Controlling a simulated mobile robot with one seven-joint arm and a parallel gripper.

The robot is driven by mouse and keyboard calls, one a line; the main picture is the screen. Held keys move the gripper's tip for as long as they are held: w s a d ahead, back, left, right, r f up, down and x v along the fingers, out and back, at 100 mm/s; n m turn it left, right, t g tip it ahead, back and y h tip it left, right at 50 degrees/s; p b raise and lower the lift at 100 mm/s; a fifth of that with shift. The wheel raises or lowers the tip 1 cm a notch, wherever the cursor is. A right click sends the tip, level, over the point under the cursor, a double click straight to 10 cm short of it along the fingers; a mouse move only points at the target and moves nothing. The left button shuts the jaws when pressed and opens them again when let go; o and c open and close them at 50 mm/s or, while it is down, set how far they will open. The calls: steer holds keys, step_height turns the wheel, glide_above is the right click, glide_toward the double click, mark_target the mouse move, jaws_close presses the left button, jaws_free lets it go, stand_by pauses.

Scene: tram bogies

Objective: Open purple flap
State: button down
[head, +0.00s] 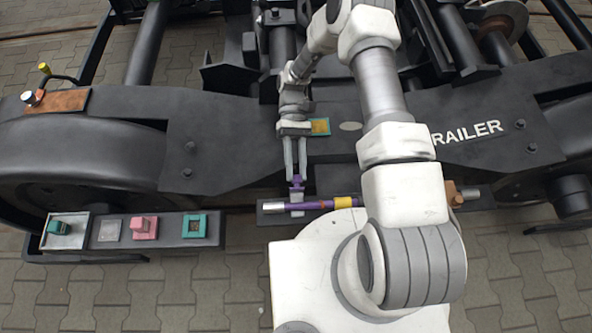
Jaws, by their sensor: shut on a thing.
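My gripper (296,178) reaches down in front of the dark bogie frame in the head view. Its two grey fingers are shut on a small purple piece (297,186), which I take to be part of the purple flap. Just below it, a purple bar (318,205) lies across a dark ledge, with a silver section at its left and a yellow band at its right. A small grey block (297,209) shows under the fingertips. Whether the gripped piece joins the bar is too small to tell. My arm hides the bar's right part.
A left ledge (125,232) carries a grey tray (66,231) with a teal piece, a pink block (143,228) and a teal square (195,226). A yellow-and-teal plate (320,127) sits on the frame right of my gripper. An orange-brown fitting (453,193) is right of my arm.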

steer(key=shift+w+f+g+b, duration=0.2)
steer(key=shift+w+g+b, duration=0.05)
steer(key=shift+g+b, duration=0.2)
steer(key=shift+r, duration=0.1)
steer(key=c, duration=0.6)
jaws_free()
steer(key=shift+c, duration=0.2)
steer(key=shift+w, duration=0.15)
steer(key=v, duration=0.7)
steer(key=shift+w, duration=0.2)
steer(key=shift+r, duration=0.1)
